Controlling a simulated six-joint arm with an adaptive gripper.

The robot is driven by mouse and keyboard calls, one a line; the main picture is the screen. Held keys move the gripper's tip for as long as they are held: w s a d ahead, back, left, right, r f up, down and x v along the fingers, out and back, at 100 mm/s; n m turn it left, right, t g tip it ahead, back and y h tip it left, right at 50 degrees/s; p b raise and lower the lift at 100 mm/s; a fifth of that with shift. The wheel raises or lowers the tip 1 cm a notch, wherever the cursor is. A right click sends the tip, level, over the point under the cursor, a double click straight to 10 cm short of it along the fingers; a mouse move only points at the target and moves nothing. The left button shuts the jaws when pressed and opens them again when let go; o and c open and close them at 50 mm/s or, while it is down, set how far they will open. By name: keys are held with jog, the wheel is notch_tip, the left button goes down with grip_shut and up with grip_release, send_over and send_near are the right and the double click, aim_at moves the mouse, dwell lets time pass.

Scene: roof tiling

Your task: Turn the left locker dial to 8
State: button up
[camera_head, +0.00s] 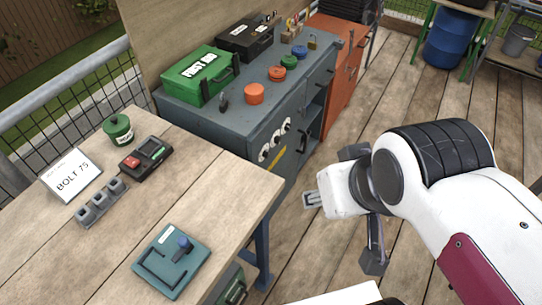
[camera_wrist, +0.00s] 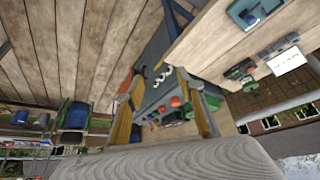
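The locker is a blue-grey cabinet (camera_head: 262,121) beyond the workbench. Its front carries a row of white round dials (camera_head: 275,147) with dark marks, too small for me to read their settings. The dials also show as small white discs in the wrist view (camera_wrist: 162,76), where the scene is turned over. My gripper (camera_head: 364,207) is in the air to the right of the cabinet and workbench, apart from the dials. Its fingers are spread and empty, and they frame the cabinet in the wrist view (camera_wrist: 168,98).
A wooden workbench (camera_head: 233,184) at the left holds a sign, a green pot, a red-button device, grey blocks and a teal plate. A green first aid box (camera_head: 200,74) and several coloured round items stand on the cabinet. An orange cabinet (camera_head: 342,92) adjoins it.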

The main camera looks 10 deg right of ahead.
jog(key=w+d+f+m+g+h, duration=0.1)
jog(key=w+d+f+g, duration=0.1)
jog(key=w+d+f, duration=0.85)
jog(key=w+d+f+m+g+h, duration=0.1)
jog(key=w+d+f+g, duration=0.2)
jog(key=w+d+f, duration=0.7)
jog(key=w+d+f+n+t, duration=0.15)
jog(key=w+f, duration=0.25)
jog(key=f, duration=0.7)
jog(key=w+d+f+m+t, duration=0.15)
jog(key=w+f, duration=0.25)
jog(key=f, duration=0.7)
jog(key=w+a+f+n+t+y, duration=0.1)
jog(key=w+a+f+t+y, duration=0.25)
jog(key=f, duration=0.35)
jog(key=w+a+f+t+y, duration=0.2)
jog(key=w+a+f, duration=0.15)
jog(key=f, duration=0.35)
jog(key=w+a+r+t+y, duration=0.1)
jog(key=a+r+t+y, duration=0.1)
jog(key=a+r+y, duration=0.2)
jog(key=w+a+r+t+y, duration=0.1)
jog(key=a+r+y, duration=0.3)
jog(key=r, duration=0.6)
jog(key=shift+w+a+r+n+t, duration=0.2)
jog(key=shift+a+n+t, duration=0.1)
jog(key=shift+a+t, duration=0.45)
jog(key=shift+w+a+y, duration=0.1)
jog(key=shift+y, duration=0.15)
